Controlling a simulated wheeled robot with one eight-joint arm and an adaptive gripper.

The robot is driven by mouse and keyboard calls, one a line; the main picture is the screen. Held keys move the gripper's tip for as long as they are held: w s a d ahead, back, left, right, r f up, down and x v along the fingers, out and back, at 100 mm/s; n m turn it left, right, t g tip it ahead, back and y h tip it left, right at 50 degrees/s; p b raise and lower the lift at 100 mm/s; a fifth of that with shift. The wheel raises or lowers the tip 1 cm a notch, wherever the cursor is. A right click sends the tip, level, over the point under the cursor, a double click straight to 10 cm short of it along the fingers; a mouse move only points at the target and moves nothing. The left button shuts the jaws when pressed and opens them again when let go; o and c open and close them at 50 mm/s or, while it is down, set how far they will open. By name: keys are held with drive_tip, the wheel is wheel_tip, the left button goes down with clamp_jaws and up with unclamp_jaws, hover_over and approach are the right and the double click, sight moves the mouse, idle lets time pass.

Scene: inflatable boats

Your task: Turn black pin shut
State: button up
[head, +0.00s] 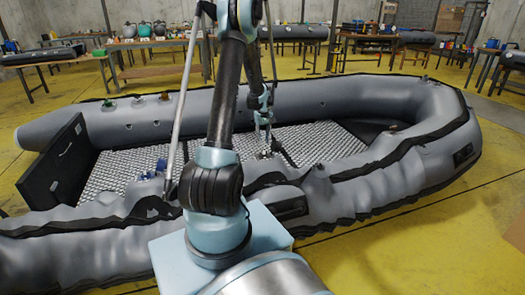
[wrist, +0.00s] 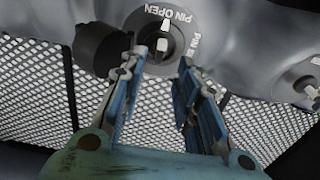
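In the wrist view, a grey round valve (wrist: 158,20) on the boat's tube bears white lettering; "PIN OPEN" is legible and a second label is partly hidden by my right finger. The black pin (wrist: 164,44), with pale marks, sits in the valve's centre. My gripper (wrist: 162,58) is open and empty, its two blue fingers apart with their tips just below and to either side of the pin. I cannot tell whether a finger touches the valve. In the head view, my gripper (head: 265,132) hangs over the boat's inner side; the pin cannot be made out there.
A black round cap (wrist: 98,48) stands left of the valve, close to my left finger. Another grey valve (wrist: 300,84) is at the right. The grey inflatable boat (head: 330,98) surrounds a patterned metal floor (head: 120,170). Tables with items stand behind.

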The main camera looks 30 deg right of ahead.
sight(263, 152)
drive_tip(key=shift+f, duration=3.2)
clamp_jaws()
